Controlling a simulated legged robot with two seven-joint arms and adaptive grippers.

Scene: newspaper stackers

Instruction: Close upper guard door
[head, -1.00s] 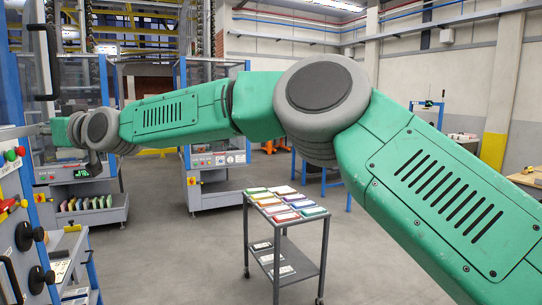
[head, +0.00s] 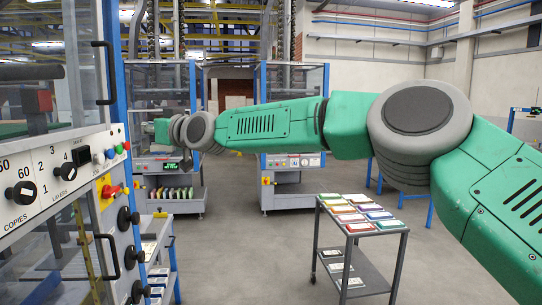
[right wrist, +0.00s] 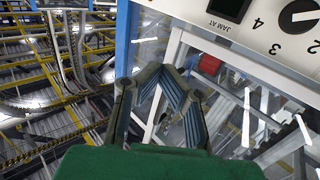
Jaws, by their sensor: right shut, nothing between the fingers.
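The machine at left has a clear upper guard door (head: 84,48) with a dark vertical handle (head: 103,73), beside a blue post (head: 117,75). I cannot tell how far the door stands open. My right arm crosses from the right edge, and my right gripper (head: 150,131) is small at its left end, to the right of the handle in the picture. In the right wrist view the right gripper (right wrist: 163,78) is shut and empty, with clear panes and the control panel beyond. I see no contact with the handle. My left gripper is out of view.
The control panel (head: 60,176) with dials sits below the upper door. A lower dark handle (head: 107,257) and black knobs (head: 128,217) project below it. A grey cart (head: 352,240) with coloured stacks stands at right. Two more machines stand behind. The floor between is clear.

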